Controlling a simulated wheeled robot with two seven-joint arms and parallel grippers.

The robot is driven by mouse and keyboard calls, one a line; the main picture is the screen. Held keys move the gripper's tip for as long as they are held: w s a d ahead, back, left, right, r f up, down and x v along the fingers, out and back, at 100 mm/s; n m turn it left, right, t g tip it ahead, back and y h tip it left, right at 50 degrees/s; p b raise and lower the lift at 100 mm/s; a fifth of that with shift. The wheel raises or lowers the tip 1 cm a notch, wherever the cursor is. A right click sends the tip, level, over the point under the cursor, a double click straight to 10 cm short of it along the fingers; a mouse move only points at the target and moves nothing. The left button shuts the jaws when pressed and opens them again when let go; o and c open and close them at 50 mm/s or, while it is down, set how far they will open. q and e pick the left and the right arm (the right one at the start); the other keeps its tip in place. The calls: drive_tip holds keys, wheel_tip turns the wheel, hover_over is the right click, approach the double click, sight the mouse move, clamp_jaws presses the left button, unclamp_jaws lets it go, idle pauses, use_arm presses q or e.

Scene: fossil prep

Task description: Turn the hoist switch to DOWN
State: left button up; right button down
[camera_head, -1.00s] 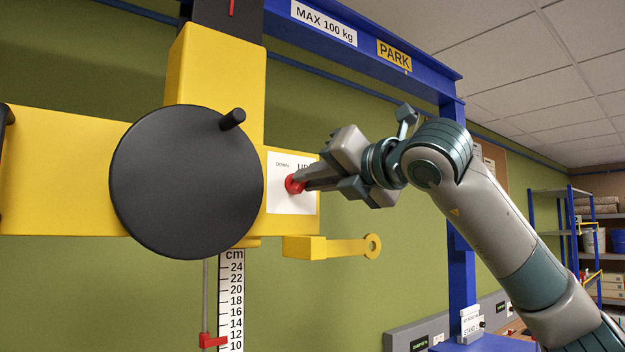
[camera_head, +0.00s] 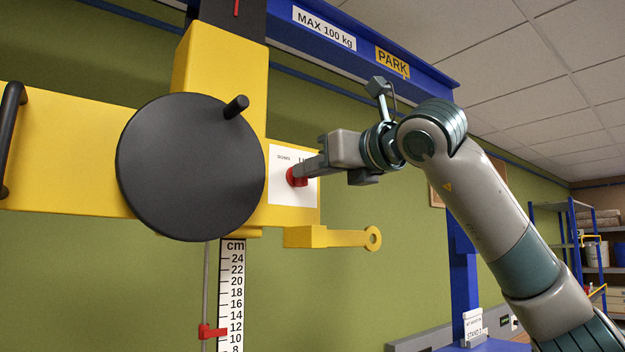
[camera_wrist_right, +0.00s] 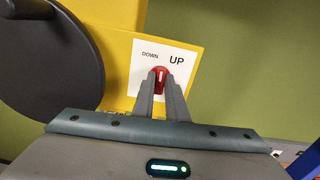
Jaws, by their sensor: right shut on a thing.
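The hoist switch is a red knob (camera_head: 297,177) on a white plate (camera_head: 296,196) fixed to the yellow hoist body. The plate carries the words DOWN at left and UP at right. My right gripper (camera_head: 304,171) is shut on the red knob. In the right wrist view its two fingers (camera_wrist_right: 160,88) lie on either side of the knob (camera_wrist_right: 161,73). A pale mark on the knob points roughly between the two words; its exact setting is hard to tell. In the head view the fingers and hand cover part of UP. My left gripper is not in view.
A large black handwheel (camera_head: 190,168) with a peg stands just left of the plate. A yellow arm with a ring end (camera_head: 335,238) sticks out below it. A blue beam (camera_head: 385,48) runs above, and a centimetre scale (camera_head: 231,300) hangs beneath.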

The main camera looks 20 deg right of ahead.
drive_tip(key=n, duration=0.2)
drive_tip(key=shift+a+f+n+b, duration=0.1)
drive_tip(key=shift+f+n+b, duration=0.05)
drive_tip(key=shift+n+b, duration=0.25)
drive_tip(key=shift+n, duration=1.7)
drive_tip(key=c, duration=1.8)
unclamp_jaws()
drive_tip(key=shift+o, duration=0.2)
drive_tip(key=shift+s+b, duration=0.15)
drive_tip(key=shift+b, duration=0.15)
